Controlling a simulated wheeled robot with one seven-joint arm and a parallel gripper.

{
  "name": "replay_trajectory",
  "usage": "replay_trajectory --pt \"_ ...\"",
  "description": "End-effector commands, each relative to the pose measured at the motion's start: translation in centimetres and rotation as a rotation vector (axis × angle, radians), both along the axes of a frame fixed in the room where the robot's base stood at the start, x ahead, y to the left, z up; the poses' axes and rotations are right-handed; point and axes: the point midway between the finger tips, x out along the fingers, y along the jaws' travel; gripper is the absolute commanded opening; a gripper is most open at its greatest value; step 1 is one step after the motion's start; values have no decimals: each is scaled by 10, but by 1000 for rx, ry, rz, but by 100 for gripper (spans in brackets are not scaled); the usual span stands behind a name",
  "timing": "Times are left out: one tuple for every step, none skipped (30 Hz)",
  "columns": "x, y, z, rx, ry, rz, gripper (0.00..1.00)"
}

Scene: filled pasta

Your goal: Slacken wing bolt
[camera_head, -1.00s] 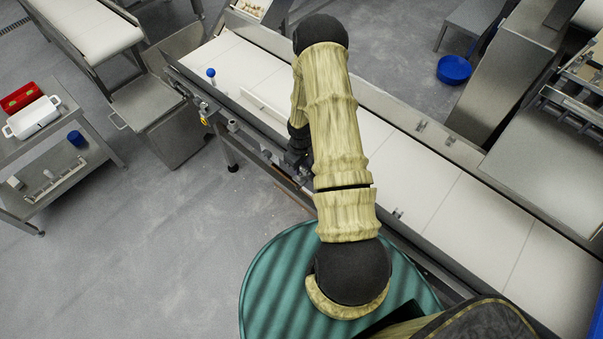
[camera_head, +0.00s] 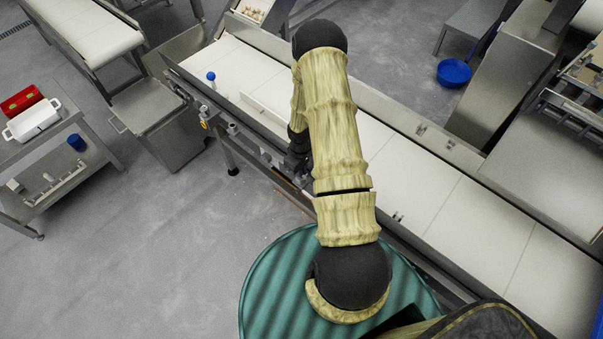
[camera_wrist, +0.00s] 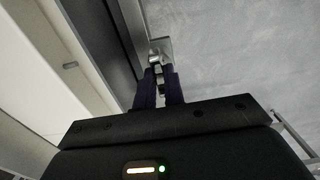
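My gripper (camera_wrist: 160,76) points away from the camera in the wrist view, beside the conveyor's side rail. Its two dark fingers stand close together with a small metal piece between them, which I take to be the wing bolt (camera_wrist: 159,82). The fingers look shut on it. A metal bracket (camera_wrist: 155,48) sits just beyond the fingertips. In the head view my arm reaches to the near edge of the conveyor (camera_head: 443,185), and the gripper and bolt are mostly hidden behind it.
A thin upright guide rail (camera_head: 266,109) lies along the belt. A blue knob (camera_head: 211,76) stands near the belt's far left end. A green ribbed round top (camera_head: 285,285) is below my arm. A cart with a white dish (camera_head: 32,120) stands left; open floor lies between.

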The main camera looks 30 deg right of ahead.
Motion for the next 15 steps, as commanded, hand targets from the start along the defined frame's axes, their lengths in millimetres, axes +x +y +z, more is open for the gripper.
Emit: replay_trajectory --pt "0 0 0 0 0 0 0" --pt "0 0 0 0 0 4 0" --pt "0 0 0 0 0 16 0" --pt "0 0 1 0 0 33 0" --pt "0 0 1 0 0 58 0" --pt "0 0 2 1 0 103 0" --pt "0 0 2 1 1 143 0" --pt "0 0 2 1 1 186 0" --pt "-1 0 2 1 1 248 0" --pt "-1 0 2 1 1 293 0" --pt "0 0 2 1 1 338 0" --pt "0 0 3 1 1 397 0" --pt "0 0 3 1 1 443 0" --pt "0 0 3 1 1 488 0" --pt "0 0 3 1 1 548 0"
